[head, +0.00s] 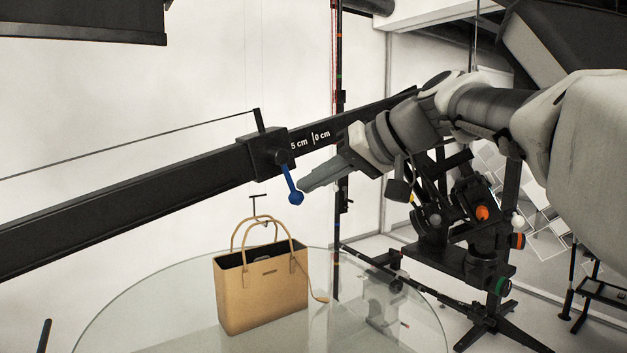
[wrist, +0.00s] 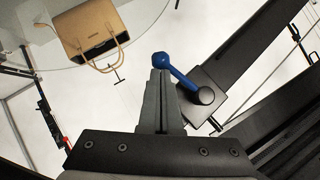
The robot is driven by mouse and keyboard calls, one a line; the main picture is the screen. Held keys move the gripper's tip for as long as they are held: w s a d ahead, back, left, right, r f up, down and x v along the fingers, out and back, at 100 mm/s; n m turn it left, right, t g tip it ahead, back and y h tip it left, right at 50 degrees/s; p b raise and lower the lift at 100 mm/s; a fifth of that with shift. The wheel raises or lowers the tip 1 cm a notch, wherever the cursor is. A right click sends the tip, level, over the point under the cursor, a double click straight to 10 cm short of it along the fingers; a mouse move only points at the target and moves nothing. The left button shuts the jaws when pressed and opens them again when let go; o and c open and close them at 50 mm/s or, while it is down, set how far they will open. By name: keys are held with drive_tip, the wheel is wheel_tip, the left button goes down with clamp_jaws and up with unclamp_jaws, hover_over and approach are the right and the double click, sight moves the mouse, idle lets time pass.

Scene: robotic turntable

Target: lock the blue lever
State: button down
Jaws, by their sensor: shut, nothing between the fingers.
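The blue lever (head: 291,186) hangs from a black clamp block (head: 262,150) on the long black rail, its round knob at the lower end, tilted slightly to the right. My gripper (head: 303,190) is shut and empty, with its fingertips just to the right of the knob in the head view. In the wrist view the blue lever (wrist: 176,72) runs from its pivot on the block up left to the knob, which sits right at the tips of my shut gripper (wrist: 160,74). I cannot tell whether the fingertips touch the knob.
The black rail (head: 120,205) slopes across the view, with printed centimetre marks near the block. Below stands a tan handbag (head: 262,290) on a round glass turntable (head: 385,320). A black stand with coloured knobs (head: 480,235) is at the right.

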sight(296, 200)
drive_tip(key=shift+f, duration=0.2)
drive_tip(key=shift+s+a+f+m+g+y+b, duration=0.15)
drive_tip(key=shift+a+f+m+y+b, duration=0.15)
drive_tip(key=shift+m+y+b, duration=0.3)
drive_tip(key=shift+s+a+f+m+g+y+b, duration=0.15)
drive_tip(key=shift+f+m+y+b, duration=0.2)
drive_tip(key=shift+b, duration=0.3)
drive_tip(key=a+m+y+b, duration=0.1)
drive_tip(key=b, duration=0.1)
drive_tip(key=s+f+m+y+b, duration=0.1)
drive_tip(key=y, duration=0.1)
drive_tip(key=shift+s+a+m+b, duration=0.15)
drive_tip(key=shift+a+m+b, duration=0.1)
drive_tip(key=shift+a+b, duration=0.15)
drive_tip(key=a+m+y+b, duration=0.1)
drive_tip(key=b, duration=0.1)
drive_tip(key=s+a+m+y+b, duration=0.1)
drive_tip(key=m, duration=0.1)
drive_tip(key=s+a+r+m+y+b, duration=0.1)
drive_tip(key=y+b, duration=0.1)
drive_tip(key=shift+s+a+m+b, duration=0.1)
drive_tip(key=shift+a+m+b, duration=0.05)
drive_tip(key=shift+m+b, duration=0.25)
drive_tip(key=shift+a+r, duration=0.1)
